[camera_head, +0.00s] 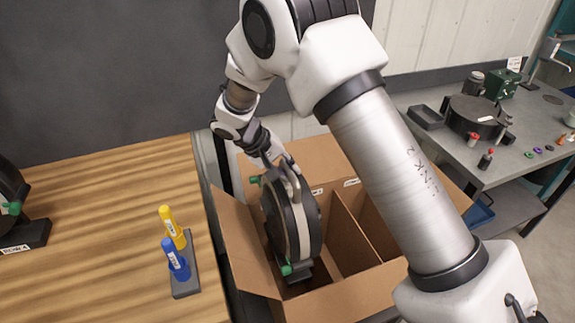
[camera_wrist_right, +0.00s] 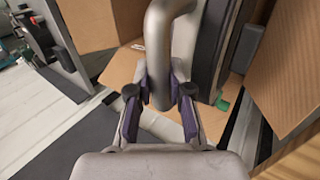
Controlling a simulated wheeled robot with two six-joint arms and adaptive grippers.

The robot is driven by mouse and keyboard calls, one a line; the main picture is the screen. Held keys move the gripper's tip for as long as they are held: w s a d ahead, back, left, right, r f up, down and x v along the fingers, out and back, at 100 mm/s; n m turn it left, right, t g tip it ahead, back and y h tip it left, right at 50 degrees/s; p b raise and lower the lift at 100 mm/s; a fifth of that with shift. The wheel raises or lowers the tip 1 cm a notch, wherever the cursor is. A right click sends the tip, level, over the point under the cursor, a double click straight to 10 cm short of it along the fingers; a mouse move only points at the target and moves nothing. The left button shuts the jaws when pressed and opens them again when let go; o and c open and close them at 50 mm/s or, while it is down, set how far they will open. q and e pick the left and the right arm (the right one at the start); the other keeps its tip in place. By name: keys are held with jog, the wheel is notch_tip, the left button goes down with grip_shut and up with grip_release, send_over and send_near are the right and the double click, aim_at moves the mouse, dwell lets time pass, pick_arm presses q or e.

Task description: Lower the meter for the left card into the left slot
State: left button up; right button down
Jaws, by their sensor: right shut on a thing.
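A round black and grey seed meter (camera_head: 291,217) with green knobs stands nearly upright inside the left slot of an open cardboard box (camera_head: 355,297). My right gripper (camera_head: 277,160) is at the top of the meter, shut on its metal handle. In the right wrist view the gripper's purple-lined fingers (camera_wrist_right: 160,103) are on both sides of the grey handle tube (camera_wrist_right: 158,50). A cardboard divider (camera_head: 350,235) is just right of the meter. The meter's lower end is low in the slot; I cannot tell whether it touches the bottom. My left gripper is not in view.
A wooden table (camera_head: 100,260) is left of the box, with a blue marker (camera_head: 176,262) and a yellow marker (camera_head: 173,230) in a grey holder. Another meter (camera_head: 15,215) stands at the far left. A grey bench (camera_head: 530,165) with parts is at right. Box flaps stand open.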

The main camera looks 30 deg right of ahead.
notch_tip(320, 180, down, 32)
jog(key=b, duration=2.2)
jog(key=shift+w, duration=0.1)
jog(key=shift+f+b, duration=0.55)
jog(key=c, duration=1)
grip_release()
jog(key=shift+s, duration=0.2)
notch_tip(320, 180, up, 12)
jog(key=p, duration=0.8)
jog(key=shift+f, duration=0.1)
